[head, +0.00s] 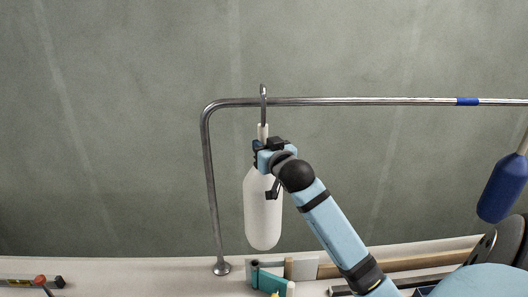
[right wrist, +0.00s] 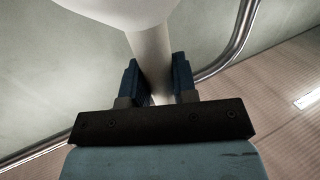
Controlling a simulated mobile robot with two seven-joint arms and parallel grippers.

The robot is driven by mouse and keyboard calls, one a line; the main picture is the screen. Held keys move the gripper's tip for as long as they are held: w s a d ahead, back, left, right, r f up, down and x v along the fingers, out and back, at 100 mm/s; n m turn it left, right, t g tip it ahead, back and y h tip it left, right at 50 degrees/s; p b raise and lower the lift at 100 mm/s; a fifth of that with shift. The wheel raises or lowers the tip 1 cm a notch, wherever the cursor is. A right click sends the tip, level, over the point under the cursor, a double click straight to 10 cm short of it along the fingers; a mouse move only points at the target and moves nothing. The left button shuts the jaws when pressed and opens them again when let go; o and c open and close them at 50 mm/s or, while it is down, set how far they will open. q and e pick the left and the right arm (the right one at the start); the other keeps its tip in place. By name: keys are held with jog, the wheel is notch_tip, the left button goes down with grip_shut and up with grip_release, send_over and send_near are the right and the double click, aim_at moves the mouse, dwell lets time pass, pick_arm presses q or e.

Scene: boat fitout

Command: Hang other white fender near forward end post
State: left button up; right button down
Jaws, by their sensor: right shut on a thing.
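A white fender (head: 263,215) hangs upright below the rail (head: 330,101), close to the bent end post (head: 210,180). A grey metal hook (head: 263,92) above the fender reaches over the top of the rail. My right gripper (head: 263,151) is shut on the fender's pale neck, just above its body. In the right wrist view the neck (right wrist: 150,50) sits between the two blue fingers (right wrist: 155,85). Whether the hook bears the fender's weight I cannot tell. My left gripper is not in view.
A blue fender (head: 504,188) hangs at the right edge. Blue tape (head: 467,101) marks the rail. Below, the white deck (head: 130,272) holds a teal tool (head: 268,281), wooden pieces and, at the far left, a red-knobbed item (head: 41,280). The post foot (head: 221,268) stands on the deck.

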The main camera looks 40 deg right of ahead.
jog(key=shift+w+d, duration=0.7)
jog(key=shift+w, duration=0.05)
jog(key=shift+w+d+f+b, duration=0.6)
jog(key=shift+w+f+b, duration=0.1)
jog(key=shift+w+f, duration=0.05)
jog(key=shift+w+d+f+b, duration=0.6)
jog(key=shift+w+f+b, duration=0.05)
jog(key=shift+w+f, duration=0.1)
jog(key=c, duration=0.8)
grip_release()
jog(key=shift+f, duration=0.1)
